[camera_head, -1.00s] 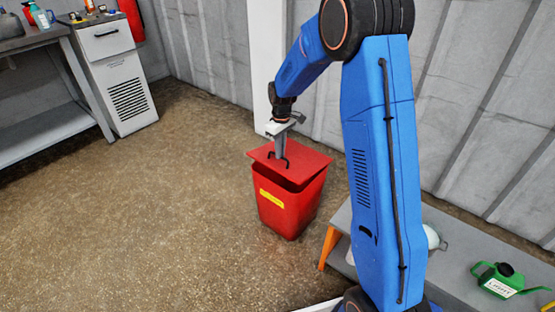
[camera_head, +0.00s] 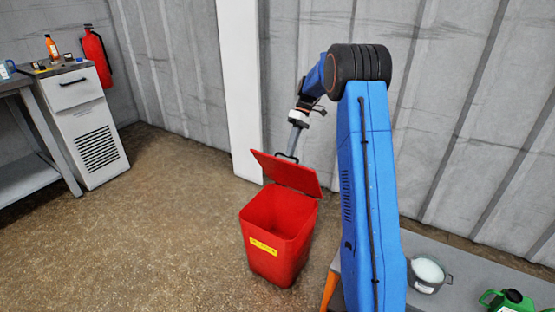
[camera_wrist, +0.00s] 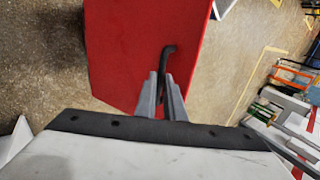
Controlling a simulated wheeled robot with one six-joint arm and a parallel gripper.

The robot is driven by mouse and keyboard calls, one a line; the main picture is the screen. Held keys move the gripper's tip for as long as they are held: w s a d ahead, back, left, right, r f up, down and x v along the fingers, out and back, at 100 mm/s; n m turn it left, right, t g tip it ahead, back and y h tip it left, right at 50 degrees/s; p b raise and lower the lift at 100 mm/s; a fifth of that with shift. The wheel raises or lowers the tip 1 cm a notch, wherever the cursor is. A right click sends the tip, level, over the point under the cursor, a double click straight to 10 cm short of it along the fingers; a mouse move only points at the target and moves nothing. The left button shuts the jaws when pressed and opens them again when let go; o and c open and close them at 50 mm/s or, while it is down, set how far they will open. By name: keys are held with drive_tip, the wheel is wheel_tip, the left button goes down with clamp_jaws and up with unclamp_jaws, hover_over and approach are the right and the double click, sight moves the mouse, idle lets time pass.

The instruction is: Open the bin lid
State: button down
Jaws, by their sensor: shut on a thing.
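The red bin (camera_head: 274,262) stands on the floor with a yellow label on its front. Its red lid (camera_head: 286,171) is raised and tilted up at the back, so the inside of the bin shows. My gripper (camera_head: 294,150) is behind and above the lid, shut on the black lid handle (camera_head: 286,157). In the wrist view the gripper fingers (camera_wrist: 168,98) close around the dark handle (camera_wrist: 166,62), with the red lid (camera_wrist: 130,50) beyond them. The exact finger contact is small in the head view.
A low grey bench (camera_head: 455,267) with a pot (camera_head: 428,274) and a green can (camera_head: 507,300) stands at right. A white cabinet (camera_head: 92,125) and a fire extinguisher (camera_head: 96,55) are at far left. The floor left of the bin is clear.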

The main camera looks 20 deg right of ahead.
drive_tip(key=w+d+f, duration=0.1)
drive_tip(key=w+d, duration=0.7)
drive_tip(key=d, duration=0.3)
drive_tip(key=shift+f, duration=0.25)
drive_tip(key=shift+d, duration=0.1)
drive_tip(key=c, duration=1.8)
unclamp_jaws()
drive_tip(key=shift+c, duration=0.2)
drive_tip(key=shift+r, duration=0.1)
drive_tip(key=v, duration=0.7)
drive_tip(key=shift+w+r, duration=0.15)
